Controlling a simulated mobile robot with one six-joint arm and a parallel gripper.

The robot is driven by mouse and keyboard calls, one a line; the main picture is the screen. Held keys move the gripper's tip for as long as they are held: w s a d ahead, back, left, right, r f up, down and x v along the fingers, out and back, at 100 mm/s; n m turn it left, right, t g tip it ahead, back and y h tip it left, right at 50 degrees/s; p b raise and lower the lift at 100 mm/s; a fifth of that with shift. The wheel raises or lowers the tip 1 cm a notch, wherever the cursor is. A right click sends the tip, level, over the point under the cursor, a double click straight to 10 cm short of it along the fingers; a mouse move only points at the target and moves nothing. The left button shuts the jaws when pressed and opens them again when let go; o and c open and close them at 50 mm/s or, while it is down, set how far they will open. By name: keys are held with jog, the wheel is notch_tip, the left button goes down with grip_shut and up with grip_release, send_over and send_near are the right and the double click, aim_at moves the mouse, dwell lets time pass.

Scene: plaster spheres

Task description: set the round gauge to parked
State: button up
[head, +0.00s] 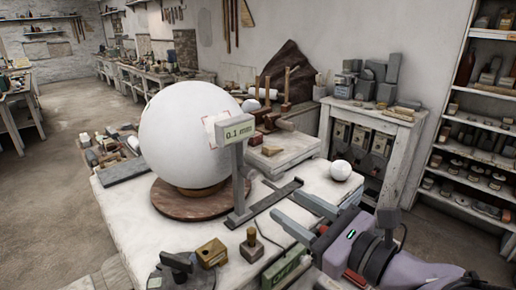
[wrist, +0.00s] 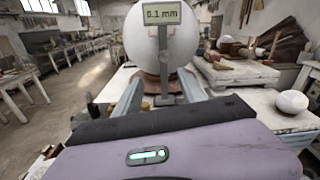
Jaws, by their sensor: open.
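The gauge (head: 238,130) has a box-shaped head reading 0.1 mm on a grey upright post (head: 239,185). It stands beside a big white plaster sphere (head: 185,125), which rests on a round brown wooden turntable (head: 190,205). A dark flat bar (head: 280,194) lies on the table at the post's foot. My gripper (head: 284,202) is open and empty, to the right of the post and pointing toward it. In the wrist view the gauge head (wrist: 162,14) and post lie between my two fingers (wrist: 160,74), farther off. I cannot tell whether the gauge touches the sphere.
A small white ball (head: 340,170) sits on the right of the white table (head: 125,215). Wooden blocks (head: 211,252) and a small green box (head: 287,268) stand at the front edge. Wooden tools (head: 270,150) stand behind the gauge. Shelves (head: 470,125) fill the right.

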jog(key=x, duration=1.7)
jog(key=shift+w+d+r, duration=0.2)
jog(key=shift+w+r, duration=0.15)
jog(key=shift+w, duration=0.2)
grip_shut()
jog(key=shift+t, duration=0.3)
